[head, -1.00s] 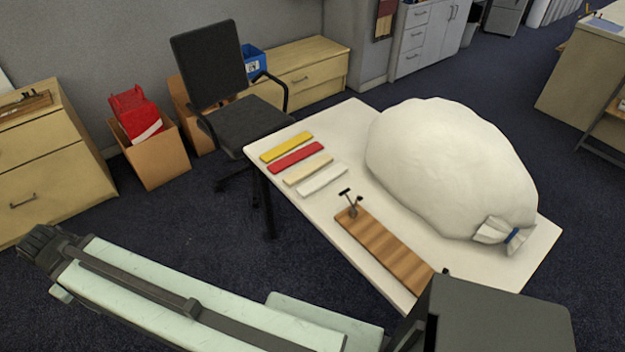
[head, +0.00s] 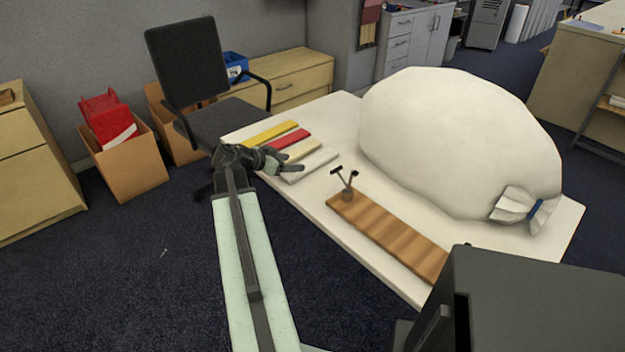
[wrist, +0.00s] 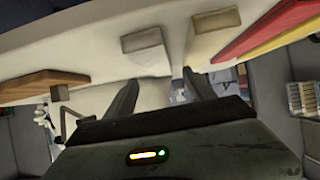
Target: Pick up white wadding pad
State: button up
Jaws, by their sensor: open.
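The white wadding pad (head: 318,161) is a flat white strip lying on the white table, nearest in a row of coloured strips. It also shows in the wrist view (wrist: 145,46), ahead of my fingers. My gripper (head: 290,164) is open and empty, at the near left edge of the table beside the strips. In the head view its fingers partly overlap the near ends of the beige and white strips. In the wrist view my gripper (wrist: 161,88) has its two fingers spread apart, and I see no contact with the pad.
Beige (head: 296,153), red (head: 290,141) and yellow (head: 270,132) strips lie beyond the pad. A wooden board (head: 388,236) with a small dark stand (head: 346,184) lies to the right. A large white bag (head: 450,140) fills the table's back. A chair (head: 188,75) stands behind.

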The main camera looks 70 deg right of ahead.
aim_at(310, 163)
jog(key=shift+s+d, duration=0.35)
jog(key=shift+s, duration=0.1)
jog(key=shift+b+x, duration=0.55)
jog(key=shift+x, duration=0.4)
jog(key=shift+b+x, duration=1.3)
jog(key=shift+x, duration=1.5)
jog(key=shift+s+a, duration=0.1)
jog(key=shift+a, duration=0.05)
jog(key=c, duration=1.1)
jog(key=shift+r, duration=0.1)
